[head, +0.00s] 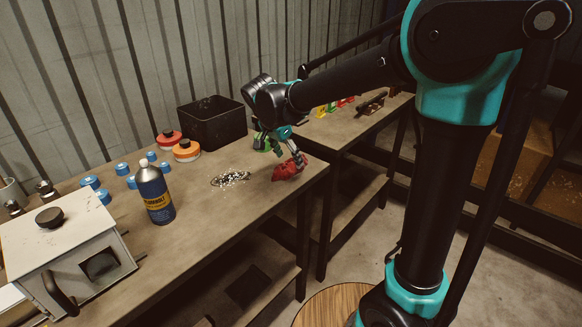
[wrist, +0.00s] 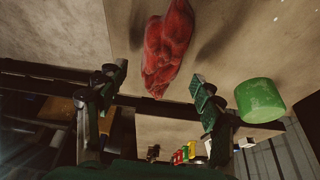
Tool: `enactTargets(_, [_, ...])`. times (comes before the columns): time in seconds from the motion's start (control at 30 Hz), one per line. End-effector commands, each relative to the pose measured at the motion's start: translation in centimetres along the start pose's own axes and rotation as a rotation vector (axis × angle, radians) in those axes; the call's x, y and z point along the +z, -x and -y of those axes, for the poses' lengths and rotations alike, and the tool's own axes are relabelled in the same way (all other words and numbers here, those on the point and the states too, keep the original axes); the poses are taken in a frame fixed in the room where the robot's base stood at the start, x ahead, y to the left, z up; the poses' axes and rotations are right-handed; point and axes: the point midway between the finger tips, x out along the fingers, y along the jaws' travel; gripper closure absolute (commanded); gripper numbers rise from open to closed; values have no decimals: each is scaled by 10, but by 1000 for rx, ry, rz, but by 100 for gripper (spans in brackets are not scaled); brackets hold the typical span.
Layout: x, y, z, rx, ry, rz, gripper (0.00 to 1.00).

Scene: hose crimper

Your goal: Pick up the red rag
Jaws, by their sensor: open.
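The red rag (head: 287,170) lies crumpled on the bench near its right front edge. In the wrist view the rag (wrist: 168,45) is at the top middle, ahead of and between my spread fingers. My gripper (head: 286,152) is over the rag in the head view and hides part of it. In the wrist view my gripper (wrist: 160,85) is open, with one finger on each side and nothing held. I cannot tell from these views whether a fingertip touches the rag.
A green cylinder (wrist: 259,100) is close beside the right finger in the wrist view. A black bin (head: 212,122) stands behind. Metal shavings (head: 230,179) lie left of the rag.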

Motion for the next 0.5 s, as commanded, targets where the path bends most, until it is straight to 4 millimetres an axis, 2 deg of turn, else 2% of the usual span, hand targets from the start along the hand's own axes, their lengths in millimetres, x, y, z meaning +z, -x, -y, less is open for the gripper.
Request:
enactTargets(0.1, [0, -16, 0, 1, -2, 0, 33])
enactTargets(0.2, [0, -22, 0, 0, -1, 0, 33])
enactTargets(0.43, [0, -23, 0, 0, 0, 0, 33])
enactTargets(0.5, [0, -23, 0, 0, 0, 0, 40])
